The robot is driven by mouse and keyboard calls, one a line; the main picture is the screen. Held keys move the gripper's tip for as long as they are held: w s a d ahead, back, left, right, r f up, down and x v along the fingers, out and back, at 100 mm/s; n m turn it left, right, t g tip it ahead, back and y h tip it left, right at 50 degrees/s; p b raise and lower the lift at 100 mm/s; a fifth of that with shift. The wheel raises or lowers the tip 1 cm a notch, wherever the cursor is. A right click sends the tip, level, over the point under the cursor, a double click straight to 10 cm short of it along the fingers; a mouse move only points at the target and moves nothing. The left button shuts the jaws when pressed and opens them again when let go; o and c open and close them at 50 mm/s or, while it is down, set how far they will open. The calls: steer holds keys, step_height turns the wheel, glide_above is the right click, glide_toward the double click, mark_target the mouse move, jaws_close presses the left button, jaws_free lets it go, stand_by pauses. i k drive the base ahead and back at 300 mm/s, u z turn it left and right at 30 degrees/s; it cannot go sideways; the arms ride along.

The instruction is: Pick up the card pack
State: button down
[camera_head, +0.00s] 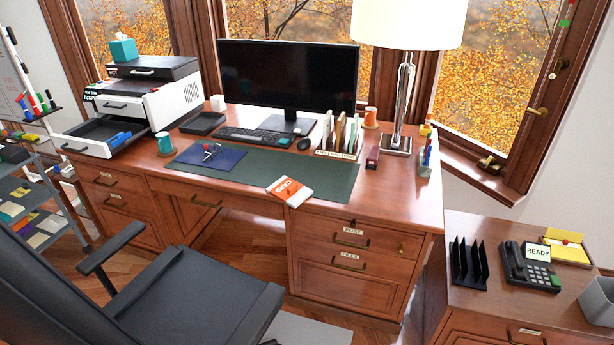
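No item carries a readable card-pack label. A small dark red upright box (373,157) stands on the wooden desk (410,195), left of the lamp base, and may be the card pack; it is too small to tell. An orange and white flat item (290,190) with lettering lies at the desk's front edge, partly on the green desk mat (335,181); it looks like a book or pad. My gripper is not in view.
A monitor (288,78), a lamp (404,95), a file rack (338,153) and an orange mug (370,115) stand near the red box. A black chair (190,290) blocks the front left. A side cabinet (470,305) with a phone (528,265) stands right.

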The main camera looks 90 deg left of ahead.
mark_target(289, 191)
steer(key=u, duration=2.5)
steer(key=i, duration=1.85)
steer(key=u, duration=2.45)
